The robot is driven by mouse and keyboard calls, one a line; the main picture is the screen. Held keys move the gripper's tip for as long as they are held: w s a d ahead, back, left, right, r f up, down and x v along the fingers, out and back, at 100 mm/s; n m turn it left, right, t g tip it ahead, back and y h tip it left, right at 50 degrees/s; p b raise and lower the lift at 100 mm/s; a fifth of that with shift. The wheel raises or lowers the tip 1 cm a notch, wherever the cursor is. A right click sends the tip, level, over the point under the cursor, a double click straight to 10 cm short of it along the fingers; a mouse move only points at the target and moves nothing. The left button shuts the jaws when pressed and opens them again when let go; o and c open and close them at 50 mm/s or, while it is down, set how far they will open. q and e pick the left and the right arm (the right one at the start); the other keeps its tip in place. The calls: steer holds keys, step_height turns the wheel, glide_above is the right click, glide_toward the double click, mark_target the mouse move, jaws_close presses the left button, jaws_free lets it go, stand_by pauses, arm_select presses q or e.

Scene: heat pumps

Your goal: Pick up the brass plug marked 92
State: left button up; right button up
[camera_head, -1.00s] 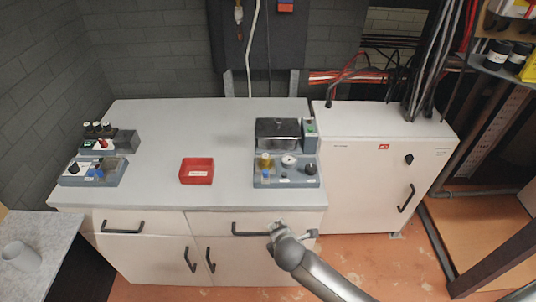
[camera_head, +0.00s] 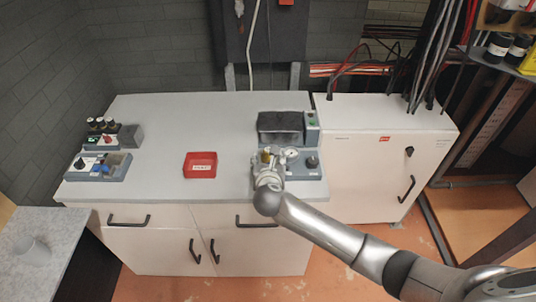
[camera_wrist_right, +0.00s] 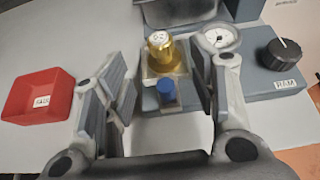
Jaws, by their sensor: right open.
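The brass plug (camera_wrist_right: 161,51) stands upright on the grey-blue device at the right of the counter. Its top carries a white label that appears to read 92. In the head view the brass plug (camera_head: 266,156) shows just beyond my right gripper (camera_head: 271,170). In the right wrist view my right gripper (camera_wrist_right: 160,90) is open, its fingers either side of the line to the plug, with the plug a little beyond the fingertips. A small blue knob (camera_wrist_right: 166,91) stands in front of the plug, between the fingers. My left gripper is not in view.
A pressure gauge (camera_wrist_right: 219,37) and a black knob (camera_wrist_right: 280,57) sit right of the plug on the device. Another device (camera_head: 98,166) stands at the far left.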

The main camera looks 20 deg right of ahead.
mark_target(268, 149)
steer(key=shift+w+d, duration=0.1)
steer(key=shift+w, duration=0.3)
steer(key=shift+r+p+x, duration=0.15)
steer(key=shift+p+x, duration=0.15)
steer(key=shift+x, duration=0.85)
steer(key=shift+r+p+x, duration=0.15)
steer(key=shift+p+x, duration=0.1)
steer(key=shift+x, duration=0.9)
steer(key=shift+w+d, duration=0.1)
steer(key=shift+c, duration=0.4)
jaws_close()
steer(key=shift+r, duration=0.1)
